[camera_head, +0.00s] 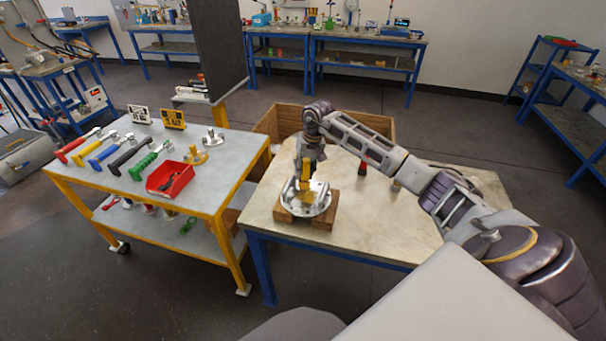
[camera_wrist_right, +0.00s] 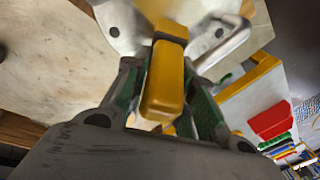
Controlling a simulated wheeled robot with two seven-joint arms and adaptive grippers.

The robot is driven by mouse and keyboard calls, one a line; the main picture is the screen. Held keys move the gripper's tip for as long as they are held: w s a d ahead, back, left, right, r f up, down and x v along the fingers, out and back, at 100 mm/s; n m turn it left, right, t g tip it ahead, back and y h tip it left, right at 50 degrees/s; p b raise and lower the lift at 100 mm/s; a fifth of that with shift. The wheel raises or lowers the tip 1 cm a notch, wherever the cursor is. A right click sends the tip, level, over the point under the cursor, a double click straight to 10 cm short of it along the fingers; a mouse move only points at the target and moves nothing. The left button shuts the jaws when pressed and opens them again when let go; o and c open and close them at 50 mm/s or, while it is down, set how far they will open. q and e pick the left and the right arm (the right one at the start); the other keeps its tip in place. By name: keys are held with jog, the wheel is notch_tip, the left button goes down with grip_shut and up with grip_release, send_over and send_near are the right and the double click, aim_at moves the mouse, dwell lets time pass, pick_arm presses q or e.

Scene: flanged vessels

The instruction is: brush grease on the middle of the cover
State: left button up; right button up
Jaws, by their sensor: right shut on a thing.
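The cover (camera_head: 318,208) is a round, shiny metal disc with a bent handle. It sits on wooden blocks (camera_head: 283,214) near the left end of the right-hand table. My right gripper (camera_head: 306,165) is over the cover and shut on a yellow brush handle (camera_head: 305,177). The handle also fills the middle of the wrist view (camera_wrist_right: 163,88), between the green-padded fingers. The brush points down at the cover's middle. Its bristles are hidden, so I cannot tell whether they touch. Yellowish patches show around the middle; I cannot tell whether they are grease.
The bench (camera_head: 380,220) has bare room in front of my arm. A wooden crate (camera_head: 380,127) stands behind it. On the left, a yellow-framed cart (camera_head: 122,192) carries several hammers, a red bin (camera_head: 170,180) and small metal flanged parts. A small red-and-black item (camera_head: 362,168) stands behind the cover.

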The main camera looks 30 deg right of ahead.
jog(key=shift+w+d+b, duration=0.3)
jog(key=shift+w+d, duration=0.1)
jog(key=shift+d, duration=0.1)
dwell(0.4)
jog(key=shift+s, duration=0.1)
jog(key=shift+s+a, duration=0.6)
jog(key=shift+a, duration=0.25)
jog(key=shift+s+a+f, duration=0.15)
jog(key=shift+s+a, duration=0.3)
jog(key=shift+a, duration=0.15)
jog(key=shift+s+a, duration=0.1)
